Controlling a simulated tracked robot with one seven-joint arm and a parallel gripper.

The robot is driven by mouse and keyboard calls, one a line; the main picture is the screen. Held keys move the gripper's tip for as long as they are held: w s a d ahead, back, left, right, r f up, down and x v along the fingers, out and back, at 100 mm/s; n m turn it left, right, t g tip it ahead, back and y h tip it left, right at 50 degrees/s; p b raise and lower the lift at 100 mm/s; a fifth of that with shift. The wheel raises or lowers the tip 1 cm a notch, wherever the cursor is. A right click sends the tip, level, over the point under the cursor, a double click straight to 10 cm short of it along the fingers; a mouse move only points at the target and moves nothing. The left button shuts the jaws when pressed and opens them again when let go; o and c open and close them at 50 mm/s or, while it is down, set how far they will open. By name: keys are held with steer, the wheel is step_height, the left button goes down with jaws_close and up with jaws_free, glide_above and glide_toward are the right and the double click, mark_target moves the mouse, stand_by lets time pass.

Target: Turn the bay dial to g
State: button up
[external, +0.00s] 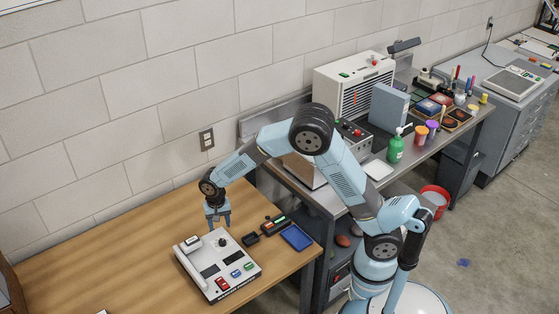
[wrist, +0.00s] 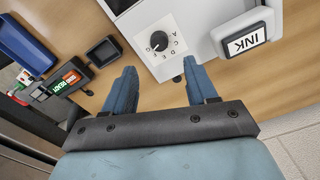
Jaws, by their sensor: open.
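The bay dial is a black round knob (wrist: 159,40) on a white panel, with letters around it; A, C, D and E can be made out, and I cannot read a g clearly. In the external view the dial (external: 222,242) is a small dark knob on top of the white console (external: 243,272). My gripper (wrist: 163,80) is open and empty, its two blue fingers apart just short of the dial in the wrist view. In the external view my gripper (external: 218,222) points down above the console's back edge.
On the wooden table (external: 120,245), a small black box (external: 250,239), a dark device with a green display (external: 276,223) and a blue tray (external: 296,237) lie right of the console. The table's left part is mostly clear.

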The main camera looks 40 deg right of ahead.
step_height(320, 180, up, 4)
steer(key=shift+r, duration=0.25)
steer(key=s+d+r+n+t+y, duration=0.1)
steer(key=s+d+r, duration=0.2)
steer(key=d+r, duration=0.75)
steer(key=s+d+r+n+t+y, duration=0.1)
steer(key=s+d+r, duration=0.2)
steer(key=d+r, duration=0.7)
steer(key=s+d+n+t+h, duration=0.2)
steer(key=s+d+t, duration=0.1)
steer(key=s+d, duration=1.4)
steer(key=shift+s+t, duration=0.3)
